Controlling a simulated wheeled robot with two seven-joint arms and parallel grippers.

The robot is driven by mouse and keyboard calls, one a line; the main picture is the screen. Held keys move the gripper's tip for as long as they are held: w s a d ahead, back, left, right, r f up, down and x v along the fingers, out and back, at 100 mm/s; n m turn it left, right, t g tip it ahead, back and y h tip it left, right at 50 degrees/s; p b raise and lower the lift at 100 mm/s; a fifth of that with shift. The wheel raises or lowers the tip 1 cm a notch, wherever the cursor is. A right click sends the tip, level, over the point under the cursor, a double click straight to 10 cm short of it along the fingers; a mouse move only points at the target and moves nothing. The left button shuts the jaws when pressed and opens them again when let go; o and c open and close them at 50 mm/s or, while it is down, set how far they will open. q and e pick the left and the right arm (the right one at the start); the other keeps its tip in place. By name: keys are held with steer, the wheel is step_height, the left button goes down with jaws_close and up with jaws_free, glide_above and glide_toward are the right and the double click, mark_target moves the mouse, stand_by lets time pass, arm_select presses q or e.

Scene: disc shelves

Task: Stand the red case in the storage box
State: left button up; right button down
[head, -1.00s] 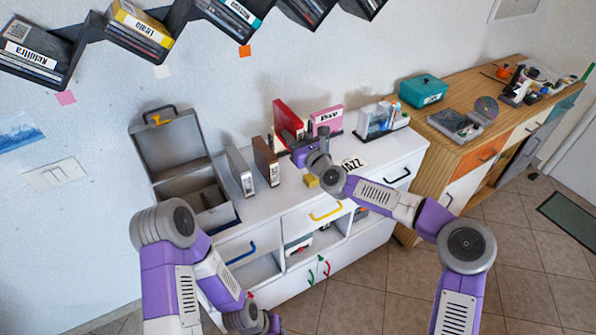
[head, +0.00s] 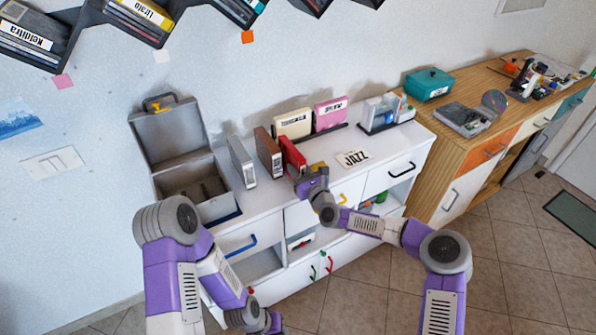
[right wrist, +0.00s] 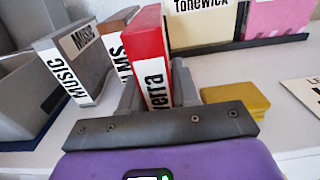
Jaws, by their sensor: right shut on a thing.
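The red case (head: 292,154) is upright in my right gripper (head: 299,174), beside the brown case. In the right wrist view the red case (right wrist: 150,42) stands between the two grey fingers of the right gripper (right wrist: 157,92), its white label towards me. Its lower end is hidden by the gripper. The grey storage box (head: 222,207) stands open at the left of the white cabinet, its lid raised against the wall. My left arm hangs low in front of the cabinet; its gripper end (head: 262,320) is at the bottom edge, fingers not clear.
A grey case (head: 242,162) labelled MUSIC and a brown case (head: 268,152) stand between box and red case. A cream case (head: 293,124) and pink case (head: 330,114) stand in a rack behind. A yellow block (right wrist: 236,95) and JAZZ card (head: 353,158) lie right.

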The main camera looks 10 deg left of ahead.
steer(key=shift+f, duration=0.15)
steer(key=c, duration=1.3)
jaws_free()
steer(key=shift+f, duration=0.1)
steer(key=o, duration=0.5)
steer(key=shift+c, duration=0.2)
